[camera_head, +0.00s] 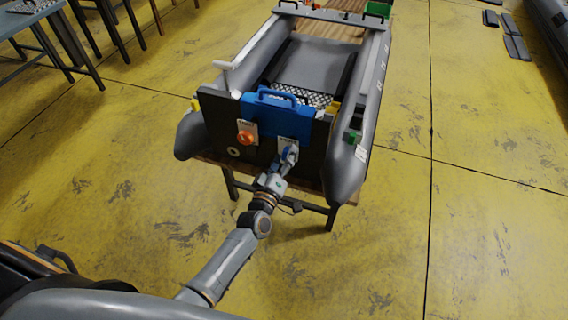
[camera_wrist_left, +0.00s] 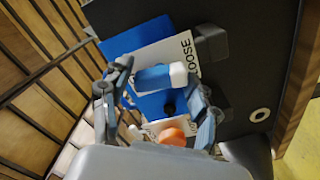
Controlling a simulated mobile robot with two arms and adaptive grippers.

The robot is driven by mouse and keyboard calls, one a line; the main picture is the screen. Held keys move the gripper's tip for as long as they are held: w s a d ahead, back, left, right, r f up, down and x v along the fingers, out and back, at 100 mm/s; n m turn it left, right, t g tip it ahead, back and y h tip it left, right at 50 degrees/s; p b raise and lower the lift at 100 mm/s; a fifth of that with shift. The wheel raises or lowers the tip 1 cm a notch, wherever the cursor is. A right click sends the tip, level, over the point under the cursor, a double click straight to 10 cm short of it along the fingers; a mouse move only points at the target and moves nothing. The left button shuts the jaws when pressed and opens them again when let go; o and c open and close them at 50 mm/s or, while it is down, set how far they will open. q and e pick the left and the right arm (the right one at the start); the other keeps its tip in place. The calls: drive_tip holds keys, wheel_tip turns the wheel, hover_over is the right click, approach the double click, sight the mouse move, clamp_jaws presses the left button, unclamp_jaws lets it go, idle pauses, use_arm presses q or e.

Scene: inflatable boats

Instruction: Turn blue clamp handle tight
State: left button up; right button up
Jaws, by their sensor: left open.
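The blue clamp handle (camera_head: 290,153) with a pale end is on the dark transom board (camera_head: 221,128) of a grey inflatable boat. In the left wrist view the handle (camera_wrist_left: 155,78) lies between the fingers of my left gripper (camera_wrist_left: 162,80). The gripper is open, one finger on each side; I cannot tell whether either touches the handle. A white plate (camera_wrist_left: 160,57) behind it reads "LOOSE" in part. In the head view my left gripper (camera_head: 279,170) reaches the board from below. My right gripper is not in view.
An orange knob (camera_head: 246,138) sits left of the handle, and a blue case-like block (camera_head: 277,116) is above it. The grey boat tubes (camera_head: 347,166) flank the board. The boat rests on a stand (camera_head: 231,183). The yellow floor around is mostly clear.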

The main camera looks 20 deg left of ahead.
use_arm(q)
drive_tip(key=n+b, duration=0.5)
drive_tip(key=n, duration=1.4)
drive_tip(key=shift+f+n+b, duration=0.1)
drive_tip(key=shift+n+b, duration=0.2)
drive_tip(key=shift+b, duration=0.1)
drive_tip(key=n, duration=0.4)
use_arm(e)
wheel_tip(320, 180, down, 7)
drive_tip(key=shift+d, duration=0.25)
use_arm(q)
drive_tip(key=shift+c, duration=0.5)
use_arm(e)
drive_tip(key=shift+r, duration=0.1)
use_arm(q)
drive_tip(key=c, duration=1.1)
clamp_jaws()
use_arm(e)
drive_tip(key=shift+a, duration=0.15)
